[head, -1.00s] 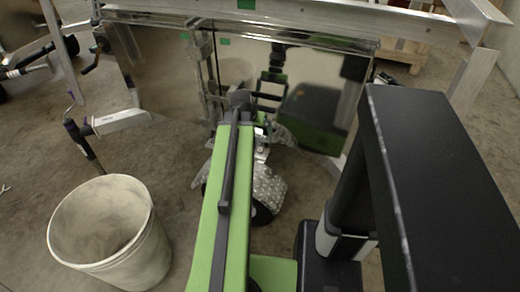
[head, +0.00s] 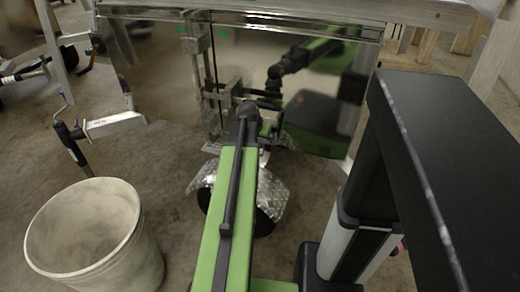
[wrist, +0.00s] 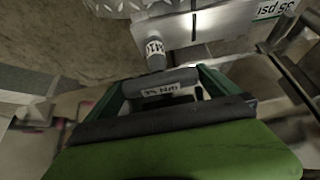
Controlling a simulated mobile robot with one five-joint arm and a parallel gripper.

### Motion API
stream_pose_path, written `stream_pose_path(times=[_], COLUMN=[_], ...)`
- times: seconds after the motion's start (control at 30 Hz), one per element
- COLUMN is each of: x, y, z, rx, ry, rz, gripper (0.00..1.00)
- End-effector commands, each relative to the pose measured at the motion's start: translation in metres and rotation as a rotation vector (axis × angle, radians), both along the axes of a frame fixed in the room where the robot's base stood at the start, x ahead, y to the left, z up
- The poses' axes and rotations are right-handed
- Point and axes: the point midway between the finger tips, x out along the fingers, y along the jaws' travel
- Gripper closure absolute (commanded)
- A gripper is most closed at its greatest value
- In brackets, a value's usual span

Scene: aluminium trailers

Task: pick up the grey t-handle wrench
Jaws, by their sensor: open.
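In the wrist view, a grey T-shaped piece that looks like the t-handle wrench (wrist: 156,54) has a labelled round stem above a grey crossbar. The label text is too blurred to read for sure. My gripper (wrist: 164,82) is open, with its dark green fingers on either side of the crossbar. I cannot tell whether they touch it. In the head view, the wrench cannot be made out and my gripper is hidden behind the end of my arm, beside the trailer's shiny panel (head: 160,72).
A tread-plate fender (head: 268,192) over a wheel sits below the panel. A whitish bucket (head: 145,250) stands on the floor at lower left. A crank jack (head: 112,124) is behind it. Concrete floor is open at left.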

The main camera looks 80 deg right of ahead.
Motion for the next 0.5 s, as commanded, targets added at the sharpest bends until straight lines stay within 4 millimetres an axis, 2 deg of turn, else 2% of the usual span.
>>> stream_pose_path(times=[0.07,0.5], x=[0.0002,0.0007], y=[0.0003,0.0005], z=[0.0016,0.0017], rx=[0.0,0.0], ry=[0.0,0.0], rz=[0.0,0.0], gripper=[0.0,0.58])
